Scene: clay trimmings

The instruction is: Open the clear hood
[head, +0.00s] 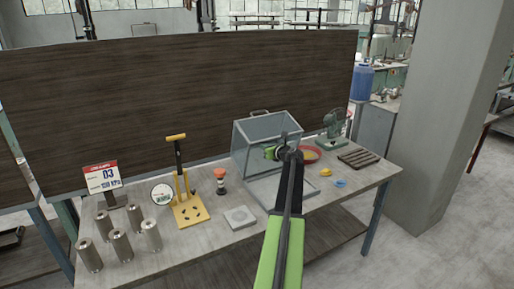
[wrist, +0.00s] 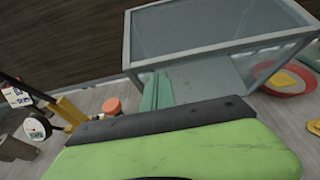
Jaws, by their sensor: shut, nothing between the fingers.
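The clear hood (head: 250,133) is a see-through box with a grey frame, standing toward the back of the table, with a dark handle on top. A pale flat base (head: 262,193) extends in front of it. In the wrist view the hood's frame (wrist: 225,53) fills the upper right. My gripper (head: 270,153) is at the hood's front side, shut and empty. Its green fingers (wrist: 157,92) also show just below a frame bar in the wrist view. I cannot tell whether they touch the hood. My arm hides part of the hood's front and base.
Left of the hood stand an orange-topped stamp (head: 220,180), a yellow board (head: 190,211) with an upright handle, and several metal cylinders (head: 120,243). Right are a red dish (head: 311,153), a blue ring (head: 340,183) and a green fan-like device (head: 333,128). A dark panel (head: 180,95) stands behind.

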